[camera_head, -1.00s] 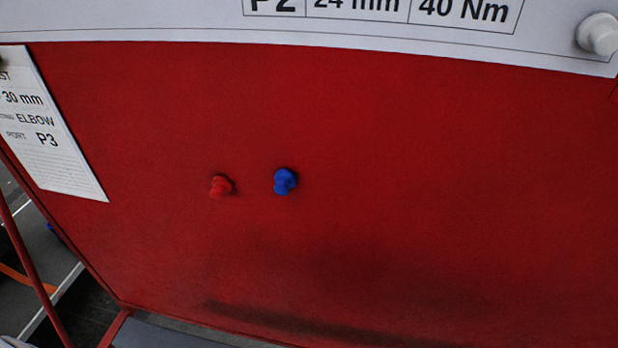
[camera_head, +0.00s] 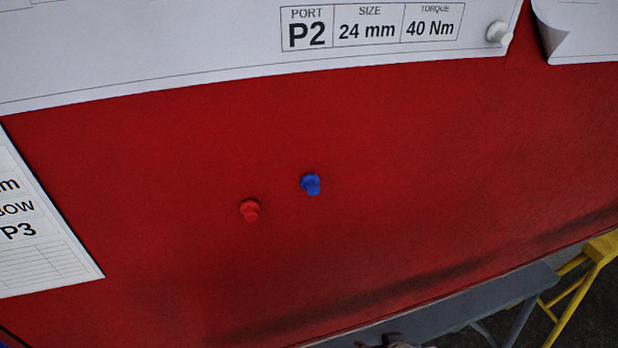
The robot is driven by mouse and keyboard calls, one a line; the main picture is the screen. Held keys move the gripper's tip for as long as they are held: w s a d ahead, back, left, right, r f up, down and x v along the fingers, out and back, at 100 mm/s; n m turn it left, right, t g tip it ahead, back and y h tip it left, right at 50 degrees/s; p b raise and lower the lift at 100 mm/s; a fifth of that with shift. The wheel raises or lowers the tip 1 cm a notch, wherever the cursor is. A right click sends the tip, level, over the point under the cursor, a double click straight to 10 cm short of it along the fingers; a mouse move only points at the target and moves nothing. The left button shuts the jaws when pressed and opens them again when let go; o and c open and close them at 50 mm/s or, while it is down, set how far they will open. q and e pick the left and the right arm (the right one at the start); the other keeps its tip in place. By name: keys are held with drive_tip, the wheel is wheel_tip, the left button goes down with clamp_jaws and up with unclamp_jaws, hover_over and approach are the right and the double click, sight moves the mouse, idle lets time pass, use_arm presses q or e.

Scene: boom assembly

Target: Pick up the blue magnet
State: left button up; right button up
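The blue magnet (camera_head: 311,184) sits on a large red panel (camera_head: 430,150), near the middle of the head view. It is a small knob that sticks out from the panel. A red magnet (camera_head: 250,210) sits on the same panel, a little to the left of the blue one and slightly lower, with a gap between them. Neither of my grippers can be made out in view. Nothing hides the blue magnet.
A white sheet (camera_head: 180,50) marked P2 covers the panel's top, with a white magnet (camera_head: 498,33) at its right end. A P3 sheet (camera_head: 50,250) hangs left. A grey bench (camera_head: 470,305) and yellow stand (camera_head: 590,270) show below right. A small unclear object shows at the bottom edge.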

drive_tip(key=w+a+r+t+y, duration=0.1)
drive_tip(key=w+a+r+t, duration=0.15)
drive_tip(key=w+r, duration=0.45)
drive_tip(key=w+a+r+t+y, duration=0.1)
drive_tip(key=w+a+r, duration=0.15)
drive_tip(key=r, duration=0.95)
drive_tip(key=t+y+p, duration=0.1)
drive_tip(key=t+y, duration=0.1)
drive_tip(key=t, duration=0.1)
approach(315, 189)
drive_tip(key=p+x, duration=0.1)
drive_tip(key=x, duration=0.3)
drive_tip(key=shift+w+f, duration=0.15)
drive_tip(key=shift+w, duration=0.1)
drive_tip(key=p+x, duration=0.2)
drive_tip(key=x, duration=0.2)
drive_tip(key=shift+w+a, duration=0.25)
drive_tip(key=shift+w+a+f, duration=0.1)
drive_tip(key=shift+w, duration=0.05)
use_arm(q)
wheel_tip(315, 189, up, 5)
drive_tip(key=w+d, duration=0.2)
drive_tip(key=shift+w+d, duration=0.4)
drive_tip(key=shift+r, duration=0.1)
